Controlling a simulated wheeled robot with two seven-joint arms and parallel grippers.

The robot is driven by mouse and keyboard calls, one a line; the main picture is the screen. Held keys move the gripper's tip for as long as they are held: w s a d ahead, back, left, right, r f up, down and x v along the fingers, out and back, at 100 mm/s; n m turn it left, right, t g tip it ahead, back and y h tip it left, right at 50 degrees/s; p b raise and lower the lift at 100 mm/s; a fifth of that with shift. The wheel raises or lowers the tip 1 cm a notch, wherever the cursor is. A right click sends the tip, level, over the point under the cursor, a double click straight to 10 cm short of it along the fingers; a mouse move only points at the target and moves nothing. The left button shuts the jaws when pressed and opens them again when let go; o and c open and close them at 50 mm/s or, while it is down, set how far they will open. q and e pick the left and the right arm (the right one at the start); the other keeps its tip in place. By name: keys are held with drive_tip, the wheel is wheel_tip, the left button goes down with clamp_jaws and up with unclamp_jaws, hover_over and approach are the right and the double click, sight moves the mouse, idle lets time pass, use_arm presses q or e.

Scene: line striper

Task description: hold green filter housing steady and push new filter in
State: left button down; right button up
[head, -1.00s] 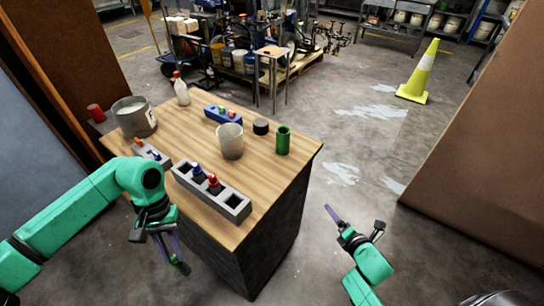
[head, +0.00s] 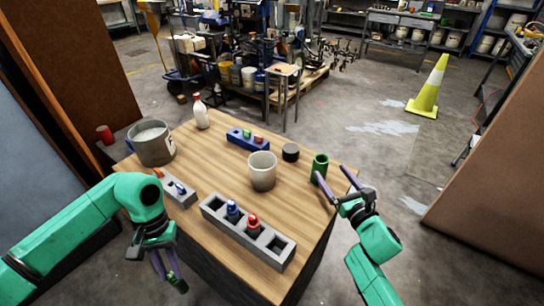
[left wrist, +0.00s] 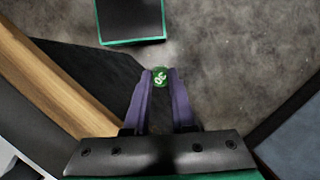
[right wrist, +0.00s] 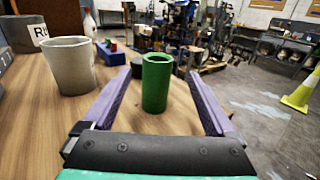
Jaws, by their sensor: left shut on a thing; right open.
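The green filter housing (head: 320,168) is an upright, open-topped cylinder near the table's right edge; it also shows in the right wrist view (right wrist: 157,84). My right gripper (head: 333,174) is open, its fingers pointing at the housing from the near right. In the right wrist view the fingertips are to either side of the housing, with gaps visible. My left gripper (head: 173,278) hangs low in front of the table, shut on a small green piece with white marks (left wrist: 160,77). Most of that piece is hidden, so I cannot tell whether it is the new filter.
On the wooden table (head: 225,175) stand a pale cup (head: 262,171), a dark round cap (head: 291,152), a blue block (head: 242,138), a grey slotted block (head: 273,248), a smaller grey block (head: 183,196), a metal bucket (head: 153,144) and a white bottle (head: 201,113).

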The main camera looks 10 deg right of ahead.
sight(318, 157)
drive_tip(key=w, duration=0.2)
drive_tip(key=w+a+p, duration=0.1)
drive_tip(key=w, duration=0.5)
drive_tip(key=shift+w+a, duration=0.25)
drive_tip(key=shift+w+d+f, duration=0.1)
drive_tip(key=shift+w, duration=0.2)
drive_tip(key=shift+s, duration=0.1)
clamp_jaws()
